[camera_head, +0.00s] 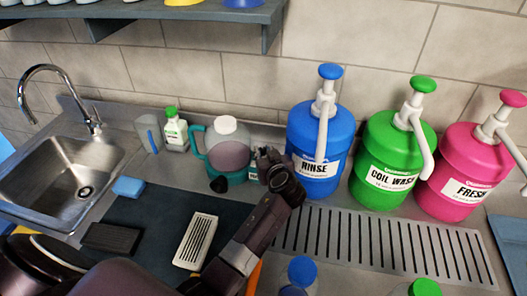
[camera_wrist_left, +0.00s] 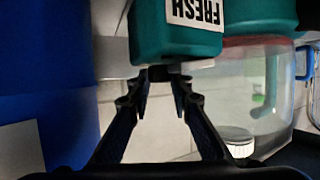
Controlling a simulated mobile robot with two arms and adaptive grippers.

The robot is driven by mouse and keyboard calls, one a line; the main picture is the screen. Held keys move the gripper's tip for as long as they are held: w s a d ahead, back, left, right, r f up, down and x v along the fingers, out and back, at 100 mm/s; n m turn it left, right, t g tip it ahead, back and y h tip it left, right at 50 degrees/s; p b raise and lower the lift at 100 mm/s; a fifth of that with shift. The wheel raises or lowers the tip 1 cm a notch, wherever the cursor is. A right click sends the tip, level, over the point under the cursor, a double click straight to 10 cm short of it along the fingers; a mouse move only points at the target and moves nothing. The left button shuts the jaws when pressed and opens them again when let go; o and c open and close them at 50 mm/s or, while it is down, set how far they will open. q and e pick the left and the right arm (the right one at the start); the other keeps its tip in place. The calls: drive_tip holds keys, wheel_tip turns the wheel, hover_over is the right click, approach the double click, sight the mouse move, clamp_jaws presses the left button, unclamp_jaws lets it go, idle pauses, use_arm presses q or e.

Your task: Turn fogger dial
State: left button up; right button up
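The fogger (camera_head: 228,150) stands on the counter, with a teal base and handle, a clear tank and a white cap. My left gripper (camera_head: 270,158) is at its right side, in front of the blue RINSE jug. In the left wrist view, a teal box labelled FRESH (camera_wrist_left: 178,38) is at the top, close to my left fingertips (camera_wrist_left: 163,78). A small dark part shows between the fingertips, under the box. I cannot tell whether it is the dial or whether the fingers press on it. My right gripper is not in view.
The RINSE jug (camera_head: 320,135) is close behind my left gripper. The green COIL WASH (camera_head: 390,150) and pink FRESH (camera_head: 455,165) jugs stand further right. A slotted drain (camera_head: 380,240) lies in front. A green-capped bottle (camera_head: 175,135) and a sink (camera_head: 70,175) are left.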

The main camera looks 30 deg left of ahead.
use_arm(q)
clamp_jaws()
drive_tip(key=shift+s+a+m+t+h+p, duration=0.15)
drive_tip(key=shift+m+t+h+p, duration=0.15)
drive_tip(key=shift+m+h+p, duration=0.2)
drive_tip(key=shift+m+t+h+p, duration=0.5)
drive_tip(key=shift+m+h+p, duration=0.2)
drive_tip(key=shift+m+h, duration=0.1)
drive_tip(key=shift+o, duration=1.8)
unclamp_jaws()
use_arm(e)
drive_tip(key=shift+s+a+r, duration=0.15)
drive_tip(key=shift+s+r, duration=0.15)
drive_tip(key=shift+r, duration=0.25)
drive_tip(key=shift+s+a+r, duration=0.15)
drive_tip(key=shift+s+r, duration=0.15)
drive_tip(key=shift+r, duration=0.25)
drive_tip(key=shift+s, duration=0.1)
